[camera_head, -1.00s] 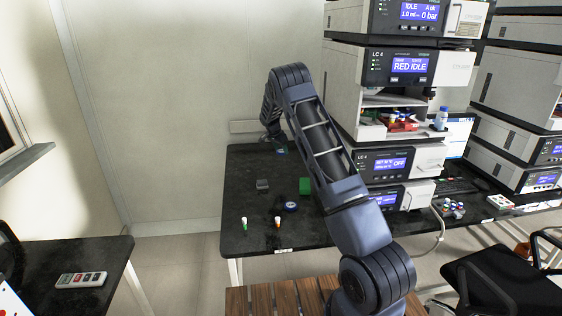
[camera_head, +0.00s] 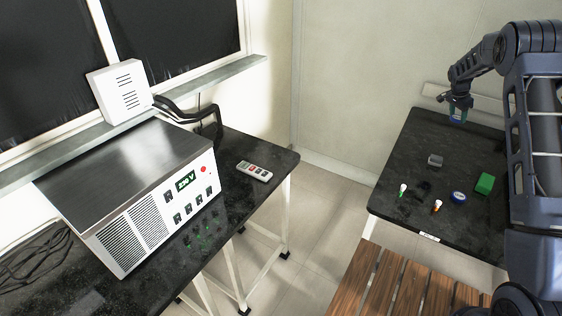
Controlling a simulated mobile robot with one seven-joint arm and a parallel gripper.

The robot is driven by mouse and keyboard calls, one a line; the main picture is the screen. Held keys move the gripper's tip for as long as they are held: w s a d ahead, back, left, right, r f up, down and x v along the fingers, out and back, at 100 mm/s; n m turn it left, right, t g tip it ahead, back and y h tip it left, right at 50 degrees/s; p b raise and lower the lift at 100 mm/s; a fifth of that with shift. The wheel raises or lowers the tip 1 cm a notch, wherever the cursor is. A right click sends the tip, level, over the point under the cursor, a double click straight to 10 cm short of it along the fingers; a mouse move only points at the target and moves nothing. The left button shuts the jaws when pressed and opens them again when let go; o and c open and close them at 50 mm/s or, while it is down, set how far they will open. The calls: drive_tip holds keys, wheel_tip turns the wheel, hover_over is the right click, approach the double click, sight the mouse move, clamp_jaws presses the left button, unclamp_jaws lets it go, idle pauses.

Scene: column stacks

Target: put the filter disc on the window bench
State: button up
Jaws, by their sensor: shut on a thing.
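My gripper (camera_head: 458,113) is at the upper right, above the far end of the dark bench by the wall. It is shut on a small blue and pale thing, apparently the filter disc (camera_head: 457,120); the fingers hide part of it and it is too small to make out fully. The window bench (camera_head: 244,147) is the black-topped bench at the left, under the window. My gripper is well away from it, across a floor gap.
A power supply (camera_head: 140,190) fills much of the window bench; a remote (camera_head: 254,171) lies near its right end. Bare top shows around the remote. The other bench (camera_head: 408,165) carries a grey block (camera_head: 435,160), green block (camera_head: 485,184), blue roll (camera_head: 458,197) and two small tubes.

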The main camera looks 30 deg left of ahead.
drive_tip(key=s+a+n+y, duration=0.1)
drive_tip(key=s+a+n, duration=0.15)
drive_tip(key=a, duration=0.85)
drive_tip(key=s+a+n, duration=0.2)
drive_tip(key=s+a, duration=0.1)
drive_tip(key=a, duration=0.9)
wheel_tip(320, 180, up, 3)
drive_tip(key=n+y, duration=0.4)
drive_tip(key=n, duration=0.7)
hover_over(258, 156)
drive_tip(key=s, duration=0.1)
drive_tip(key=f, duration=1.9)
drive_tip(key=shift+s+d+f, duration=0.1)
drive_tip(key=shift+d+f, duration=0.15)
drive_tip(key=shift+f, duration=0.05)
drive_tip(key=shift+f, duration=0.1)
drive_tip(key=o, duration=0.9)
drive_tip(key=shift+o, duration=0.2)
